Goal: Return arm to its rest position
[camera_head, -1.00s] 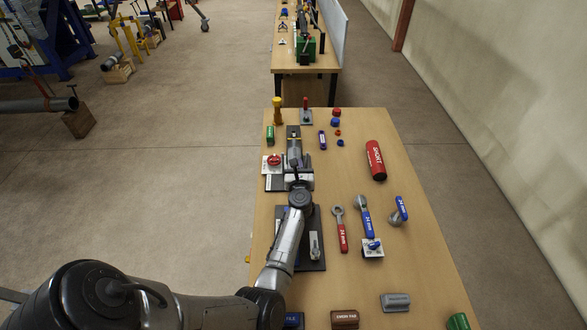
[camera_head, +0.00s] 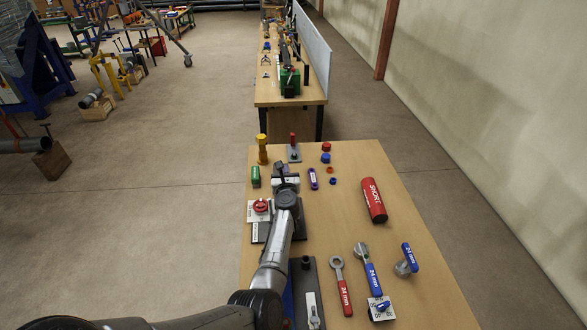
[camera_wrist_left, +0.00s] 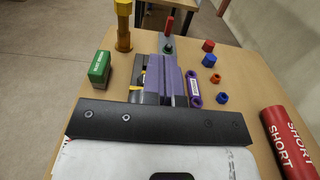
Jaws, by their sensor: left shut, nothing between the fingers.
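My left arm reaches from the bottom left over the wooden table. Its gripper (camera_head: 284,173) is over the table's left side, between a green block (camera_head: 255,176) and a small purple part (camera_head: 313,179). In the left wrist view the gripper (camera_wrist_left: 173,70) points at a small stand with a red handle (camera_wrist_left: 168,30). Its fingers are shut and empty. The green block (camera_wrist_left: 99,67) is left of the fingers, and the purple part (camera_wrist_left: 194,88) is close on the right. I cannot tell whether the fingers touch anything. My right gripper is not in view.
A yellow post (camera_head: 262,149) stands near the far left corner. A red SHORT cylinder (camera_head: 374,200), a red-handled wrench (camera_head: 342,285) and a blue-handled wrench (camera_head: 369,270) are on the right. A red knob on a plate (camera_head: 260,206) is beside the arm.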

